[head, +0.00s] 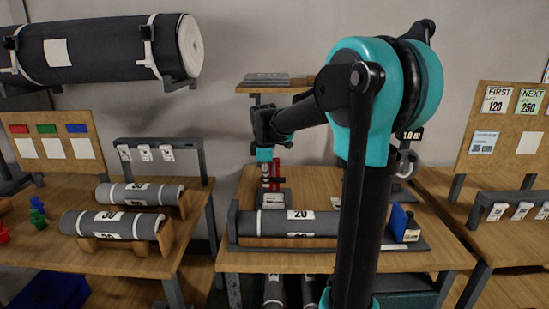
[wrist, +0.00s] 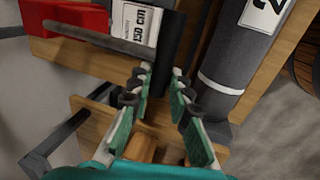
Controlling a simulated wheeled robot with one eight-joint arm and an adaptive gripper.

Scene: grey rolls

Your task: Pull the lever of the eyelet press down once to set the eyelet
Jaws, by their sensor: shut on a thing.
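The eyelet press is a red body (wrist: 75,20) with a white label plate beside it, at the top left of the wrist view. In the head view its red part (head: 277,172) stands at the back left of the middle table, partly behind my gripper. The lever, a dark grey bar (wrist: 100,40), runs from the red body toward my fingertips. My gripper (wrist: 160,82) is shut on the lever's end, which the fingers partly hide. In the head view my gripper (head: 268,178) points down beside the press. I cannot see the eyelet.
A grey roll marked 20 (head: 300,222) lies in a wooden cradle in front of the press, close to my fingers. A blue box-like thing (head: 399,222) stands at its right end. A wooden shelf (head: 265,88) is behind. Side tables hold more rolls and tags.

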